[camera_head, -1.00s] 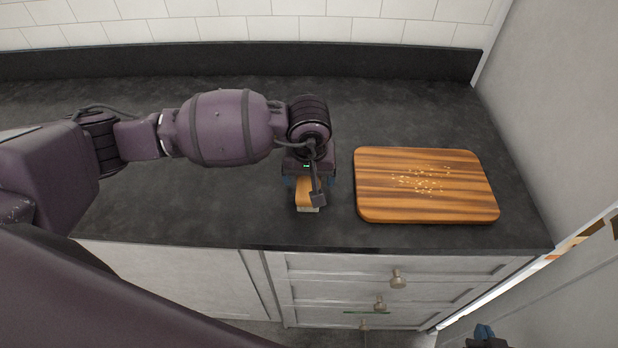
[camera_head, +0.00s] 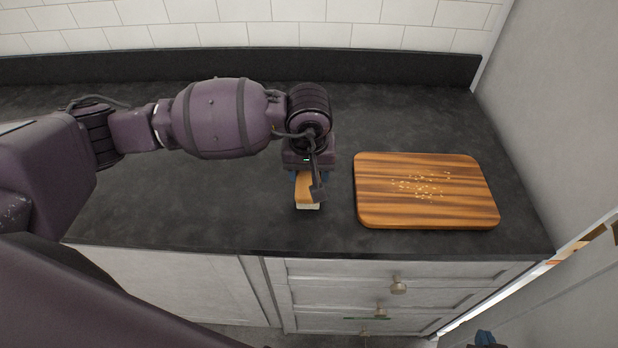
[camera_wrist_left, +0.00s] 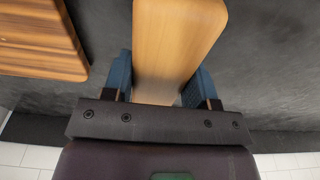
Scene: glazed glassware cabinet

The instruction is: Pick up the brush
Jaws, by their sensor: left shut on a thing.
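The brush (camera_head: 305,188) has a light wooden body and pale bristles at its near end, and is just left of the cutting board. My left gripper (camera_head: 307,175) points down and is shut on the brush's wooden body. In the left wrist view the brush (camera_wrist_left: 178,40) runs between the two blue fingers of my left gripper (camera_wrist_left: 160,82), one on each side. Whether the bristles clear the counter is hard to tell.
A striped wooden cutting board (camera_head: 380,210) with pale crumbs (camera_head: 425,188) on it lies right of the brush. The dark counter (camera_head: 200,215) is clear to the left. A wall (camera_head: 560,100) bounds the right side, and drawers (camera_head: 340,270) are below the front edge.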

